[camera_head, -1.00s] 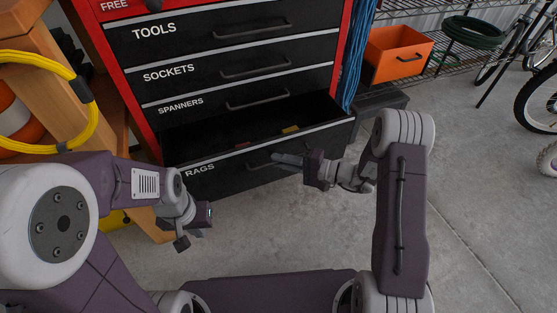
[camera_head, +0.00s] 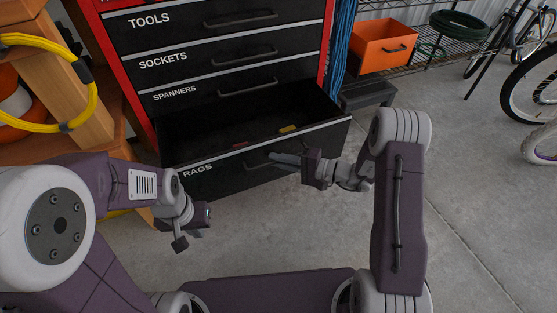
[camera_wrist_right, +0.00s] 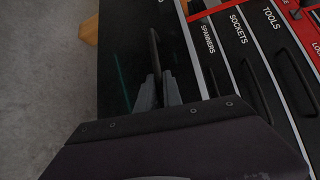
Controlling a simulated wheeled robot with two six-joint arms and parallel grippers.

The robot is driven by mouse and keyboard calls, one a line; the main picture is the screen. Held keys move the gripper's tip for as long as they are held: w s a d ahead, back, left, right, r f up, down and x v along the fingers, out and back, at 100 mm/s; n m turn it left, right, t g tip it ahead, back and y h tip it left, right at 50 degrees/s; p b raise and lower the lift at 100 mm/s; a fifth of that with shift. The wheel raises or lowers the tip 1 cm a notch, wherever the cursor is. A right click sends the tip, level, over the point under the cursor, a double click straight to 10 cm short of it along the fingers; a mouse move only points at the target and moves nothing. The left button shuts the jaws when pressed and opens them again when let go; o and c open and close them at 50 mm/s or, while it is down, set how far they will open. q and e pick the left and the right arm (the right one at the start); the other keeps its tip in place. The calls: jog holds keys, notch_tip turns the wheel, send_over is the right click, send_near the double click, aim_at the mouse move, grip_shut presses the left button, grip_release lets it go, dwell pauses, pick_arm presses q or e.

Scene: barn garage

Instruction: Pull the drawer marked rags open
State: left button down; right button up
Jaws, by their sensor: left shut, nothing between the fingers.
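The drawer marked rags (camera_head: 225,170) is the lowest one in view of the red tool cabinet and stands well open, its dark inside showing. My right gripper (camera_head: 277,158) is at its front and shut on the drawer's bar handle (camera_head: 255,164). In the right wrist view my right gripper's fingers (camera_wrist_right: 158,92) lie either side of the dark handle (camera_wrist_right: 154,48). My left gripper (camera_head: 188,232) is shut and empty, below and in front of the drawer's left end, apart from it.
The drawers marked spanners (camera_head: 195,95), sockets (camera_head: 195,65) and tools (camera_head: 190,25) are shut above. A wooden stand with a yellow hose (camera_head: 95,100) is left.

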jog(key=shift+o, duration=0.4)
jog(key=shift+d, duration=0.1)
jog(key=p+v, duration=0.4)
jog(key=v, duration=0.5)
jog(key=shift+p, duration=0.35)
